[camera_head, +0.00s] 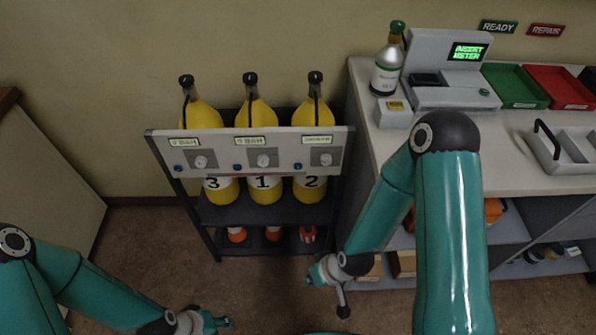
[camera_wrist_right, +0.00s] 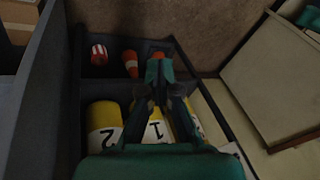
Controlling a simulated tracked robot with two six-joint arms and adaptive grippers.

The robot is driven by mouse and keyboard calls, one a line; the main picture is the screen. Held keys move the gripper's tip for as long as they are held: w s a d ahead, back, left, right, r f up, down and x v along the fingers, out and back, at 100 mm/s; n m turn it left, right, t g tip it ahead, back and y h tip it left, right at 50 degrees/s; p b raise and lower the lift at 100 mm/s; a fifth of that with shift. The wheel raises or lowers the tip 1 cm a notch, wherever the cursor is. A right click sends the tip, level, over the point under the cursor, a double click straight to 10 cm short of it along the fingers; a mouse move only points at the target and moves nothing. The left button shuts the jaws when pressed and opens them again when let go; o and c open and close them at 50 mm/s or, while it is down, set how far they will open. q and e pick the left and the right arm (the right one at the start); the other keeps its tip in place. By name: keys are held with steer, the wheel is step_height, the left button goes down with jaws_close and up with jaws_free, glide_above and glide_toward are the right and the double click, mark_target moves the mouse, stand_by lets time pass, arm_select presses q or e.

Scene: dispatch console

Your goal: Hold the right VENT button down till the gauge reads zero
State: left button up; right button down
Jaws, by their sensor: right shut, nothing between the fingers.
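A pale gauge panel (camera_head: 226,151) runs across a rack of three yellow cylinders. It carries three small green gauges, each above a white knob and a blue button. The right gauge (camera_head: 318,139) is too small to read surely; the left and middle ones seem to read 0 BAR. The right blue button (camera_head: 298,167) is uncovered, with nothing touching it. My right gripper (camera_head: 325,288) is shut and empty, low in front of the rack and apart from the panel. Its fingers (camera_wrist_right: 158,82) also show in the right wrist view. My left gripper (camera_head: 217,322) is low at the bottom edge; its opening is unclear.
Cylinders 3 (camera_head: 219,189), 1 (camera_head: 264,189) and 2 (camera_head: 309,189) stand behind the panel. Small orange items (camera_head: 236,234) sit on the low shelf. A counter (camera_head: 515,128) with a bottle (camera_head: 387,70), a meter and trays stands at right. Open floor lies before the rack.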

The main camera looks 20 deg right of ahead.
mark_target(298, 167)
steer(key=w+d+r+n+t+b, duration=0.1)
steer(key=w+n+t+b, duration=0.6)
steer(key=w, duration=0.4)
steer(key=w+d+r+n+t+b, duration=0.1)
steer(key=w+r+n+t+b, duration=0.3)
steer(key=r+n+b, duration=0.3)
step_height(298, 167, up, 2)
steer(key=w+n, duration=0.1)
steer(key=n, duration=0.2)
steer(key=shift+w, duration=0.2)
steer(key=shift+w+d+r, duration=0.1)
steer(key=shift+w, duration=0.05)
steer(key=shift+w+d+p, duration=0.25)
steer(key=shift+w+d, duration=0.15)
steer(key=shift+w, duration=0.95)
steer(key=shift+w+d+p, duration=0.3)
steer(key=shift+w+d, duration=0.1)
steer(key=shift+w, duration=1)
steer(key=shift+w+d+p, duration=0.25)
steer(key=shift+w+d, duration=0.15)
steer(key=shift+w, duration=0.95)
